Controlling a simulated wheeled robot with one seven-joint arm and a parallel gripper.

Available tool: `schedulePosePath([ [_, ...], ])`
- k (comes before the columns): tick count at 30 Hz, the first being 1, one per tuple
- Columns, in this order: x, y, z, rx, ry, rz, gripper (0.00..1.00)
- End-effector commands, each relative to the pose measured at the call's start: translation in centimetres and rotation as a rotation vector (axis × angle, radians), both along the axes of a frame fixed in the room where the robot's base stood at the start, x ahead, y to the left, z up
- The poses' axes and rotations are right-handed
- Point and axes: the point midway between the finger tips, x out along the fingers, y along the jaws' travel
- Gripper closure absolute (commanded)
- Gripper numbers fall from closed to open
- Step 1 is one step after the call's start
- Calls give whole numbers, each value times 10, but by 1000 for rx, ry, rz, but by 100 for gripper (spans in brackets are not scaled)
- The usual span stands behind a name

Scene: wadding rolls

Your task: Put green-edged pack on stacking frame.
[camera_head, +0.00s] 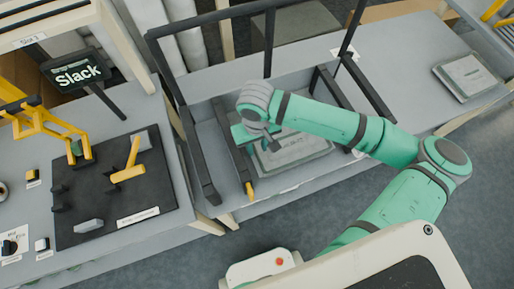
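My gripper (268,146), at the end of my green arm, is low over the left part of a grey printed pack (303,151). The pack lies flat between the dark bars of a frame on the grey bench. Its left part is hidden by my wrist, and I cannot tell whether the gripper touches it or whether its fingers are open. The dark stacking frame (268,45) has upright posts and long bars. A second grey pack (467,76) lies flat on the bench at the right.
Pale rolls (185,40) stand behind. The frame's posts and bars surround my gripper. The bench is clear between the frame and the right-hand pack.

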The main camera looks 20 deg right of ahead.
Motion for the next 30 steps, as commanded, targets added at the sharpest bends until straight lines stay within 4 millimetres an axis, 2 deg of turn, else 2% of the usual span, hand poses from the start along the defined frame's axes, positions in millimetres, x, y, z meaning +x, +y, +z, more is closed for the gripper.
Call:
schedulePosePath([
  [9,1,1,66,-1,-3,1,72],
  [15,0,2,96,-1,-2,3,72],
  [21,0,2,109,-1,-1,3,72],
  [30,0,1,110,0,0,1,72],
])
